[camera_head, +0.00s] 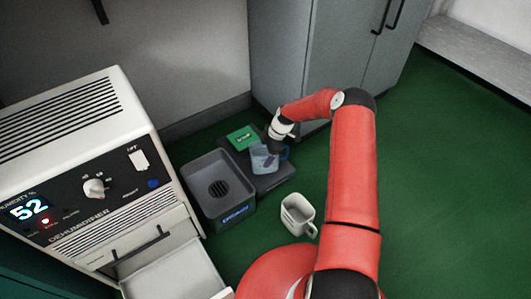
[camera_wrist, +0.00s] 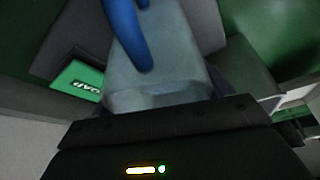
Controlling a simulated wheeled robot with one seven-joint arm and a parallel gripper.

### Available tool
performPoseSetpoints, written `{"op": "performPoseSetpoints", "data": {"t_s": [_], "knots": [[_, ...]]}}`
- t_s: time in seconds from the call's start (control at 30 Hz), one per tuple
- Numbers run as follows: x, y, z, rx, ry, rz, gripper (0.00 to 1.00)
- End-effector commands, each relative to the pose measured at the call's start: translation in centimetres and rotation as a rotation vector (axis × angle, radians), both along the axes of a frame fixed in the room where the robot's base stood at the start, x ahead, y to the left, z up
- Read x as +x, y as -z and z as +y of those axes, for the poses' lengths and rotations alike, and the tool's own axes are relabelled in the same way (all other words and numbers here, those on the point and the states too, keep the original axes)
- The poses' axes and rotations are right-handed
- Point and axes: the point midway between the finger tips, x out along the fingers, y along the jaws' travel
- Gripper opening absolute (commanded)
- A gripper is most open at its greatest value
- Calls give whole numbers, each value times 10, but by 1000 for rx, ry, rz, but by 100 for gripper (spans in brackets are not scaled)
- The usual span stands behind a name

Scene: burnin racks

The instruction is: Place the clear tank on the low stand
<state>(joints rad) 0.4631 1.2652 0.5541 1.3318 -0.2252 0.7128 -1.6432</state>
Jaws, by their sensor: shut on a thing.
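The clear tank (camera_head: 262,160), see-through bluish with a blue handle, is at the low stand in the head view. In the wrist view the tank (camera_wrist: 165,75) fills the middle, its blue handle (camera_wrist: 128,35) towards the top. My gripper (camera_head: 275,146) is shut on the tank from above; its dark body (camera_wrist: 165,125) spans the bottom of the wrist view. The low stand (camera_head: 275,181) is a flat dark grey slab on the floor, with a green label (camera_head: 243,138) at its far left. The tank is over the stand; I cannot tell whether its base touches it.
A grey basin (camera_head: 238,212) with a drain grate stands left of the stand. A white handled container (camera_head: 297,216) is on the green floor in front. A white dehumidifier (camera_head: 90,160) with an open drawer (camera_head: 175,275) is at left. Grey cabinets (camera_head: 340,50) stand behind; floor at right is clear.

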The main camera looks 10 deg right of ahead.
Motion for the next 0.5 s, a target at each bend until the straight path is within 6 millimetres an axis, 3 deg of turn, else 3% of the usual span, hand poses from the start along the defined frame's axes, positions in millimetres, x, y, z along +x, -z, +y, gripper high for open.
{"op": "performPoseSetpoints", "data": {"t_s": [0.03, 0.2, 0.5], "knots": [[0, 2, 0, 0, 0, 0, 79], [0, 1, 0, 0, 0, 0, 100], [0, -1, 0, 0, 0, 0, 100]]}}
